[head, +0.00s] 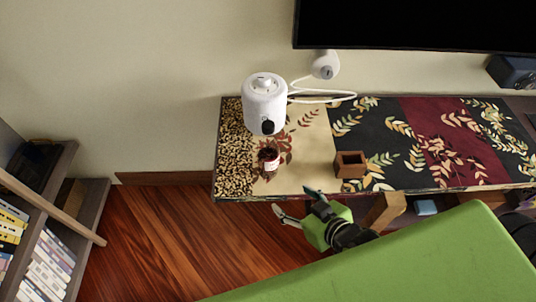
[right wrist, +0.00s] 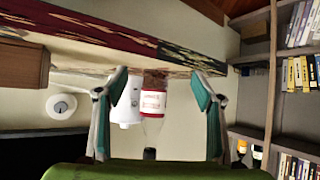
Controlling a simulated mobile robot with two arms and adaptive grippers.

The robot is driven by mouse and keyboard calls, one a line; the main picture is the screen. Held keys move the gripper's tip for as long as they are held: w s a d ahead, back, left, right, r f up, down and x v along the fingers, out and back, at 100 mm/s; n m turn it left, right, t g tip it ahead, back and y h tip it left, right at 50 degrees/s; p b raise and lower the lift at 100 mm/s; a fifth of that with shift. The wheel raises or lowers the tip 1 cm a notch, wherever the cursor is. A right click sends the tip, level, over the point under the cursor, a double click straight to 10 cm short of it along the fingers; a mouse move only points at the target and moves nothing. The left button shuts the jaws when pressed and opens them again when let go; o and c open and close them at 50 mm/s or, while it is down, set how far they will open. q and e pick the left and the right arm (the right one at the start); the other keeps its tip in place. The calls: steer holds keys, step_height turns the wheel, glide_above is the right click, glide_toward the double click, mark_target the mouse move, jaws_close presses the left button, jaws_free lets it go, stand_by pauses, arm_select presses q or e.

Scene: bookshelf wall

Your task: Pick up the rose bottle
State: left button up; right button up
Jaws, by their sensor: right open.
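The rose bottle (head: 268,160) stands upright near the left end of the cabinet top, with a dark top and a red-and-white label. My right gripper (head: 291,203) is open and empty in front of the cabinet's front edge, a little to the right of the bottle and apart from it. In the right wrist view, which is upside down, the bottle (right wrist: 153,103) shows beyond and between the two spread green-padded fingers (right wrist: 160,74). My left gripper is in neither view.
A white appliance (head: 264,103) stands behind the bottle. A small brown wooden box (head: 350,164) is to its right. The leaf-patterned cabinet top (head: 310,184) is clear between them. A black screen (head: 420,25) is above, and a bookshelf (head: 85,205) stands at the left.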

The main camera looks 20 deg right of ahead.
step_height(320, 180, up, 3)
steer(key=w+t+y, duration=0.1)
steer(key=t, duration=0.2)
steer(key=t+y, duration=0.2)
steer(key=t, duration=0.2)
glide_toward(275, 154)
steer(key=shift+n, duration=0.3)
steer(key=x, duration=0.7)
steer(key=shift+w+p, duration=0.3)
steer(key=shift+p, duration=0.05)
steer(key=shift+f+p+x, duration=0.15)
steer(key=shift+p+x, duration=0.05)
steer(key=shift+x, duration=1.2)
steer(key=shift+f+p+x, duration=0.1)
steer(key=shift+p+x, duration=0.1)
steer(key=shift+x, duration=1.15)
steer(key=c, duration=1.6)
steer(key=shift+r, duration=0.15)
steer(key=shift+c, duration=0.8)
